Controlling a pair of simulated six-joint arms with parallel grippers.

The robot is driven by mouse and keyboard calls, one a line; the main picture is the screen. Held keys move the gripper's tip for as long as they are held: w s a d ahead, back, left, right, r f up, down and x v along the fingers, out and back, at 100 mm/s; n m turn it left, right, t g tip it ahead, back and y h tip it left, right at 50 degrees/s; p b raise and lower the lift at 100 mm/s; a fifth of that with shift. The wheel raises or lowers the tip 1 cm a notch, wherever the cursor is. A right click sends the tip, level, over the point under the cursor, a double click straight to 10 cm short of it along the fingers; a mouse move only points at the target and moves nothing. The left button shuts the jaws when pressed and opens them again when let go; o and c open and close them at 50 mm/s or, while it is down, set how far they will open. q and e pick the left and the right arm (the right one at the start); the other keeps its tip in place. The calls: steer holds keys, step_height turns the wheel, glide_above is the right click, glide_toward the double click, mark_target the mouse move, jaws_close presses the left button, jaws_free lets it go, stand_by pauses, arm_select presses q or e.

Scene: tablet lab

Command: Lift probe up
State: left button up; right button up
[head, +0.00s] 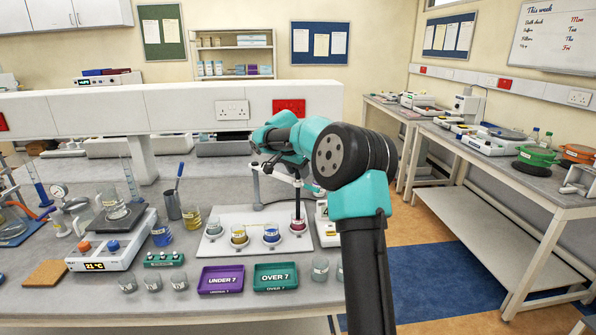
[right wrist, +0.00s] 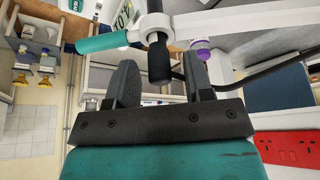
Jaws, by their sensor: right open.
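A slim probe (head: 298,203) hangs upright with its lower end in a small beaker of dark red liquid (head: 298,224) on the white tray. Its top is hidden by my right arm in the head view. My right gripper (head: 268,160) is above the white tray, beside the probe's stand (head: 256,186). In the right wrist view its two dark fingers (right wrist: 160,84) are apart. A black cylindrical grip (right wrist: 158,62) on a white holder bar with a teal end (right wrist: 100,43) shows between and beyond the fingertips; contact cannot be told. My left gripper is out of view.
The white tray (head: 222,248) also holds beakers with yellow (head: 238,235) and blue (head: 271,234) liquid. A purple "UNDER 7" tray (head: 220,279) and green "OVER 7" tray (head: 275,276) lie in front. A hotplate (head: 105,255) stands left. Empty small beakers line the front edge.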

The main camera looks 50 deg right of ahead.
jaws_close()
stand_by(0.4)
steer(key=shift+r, duration=0.1)
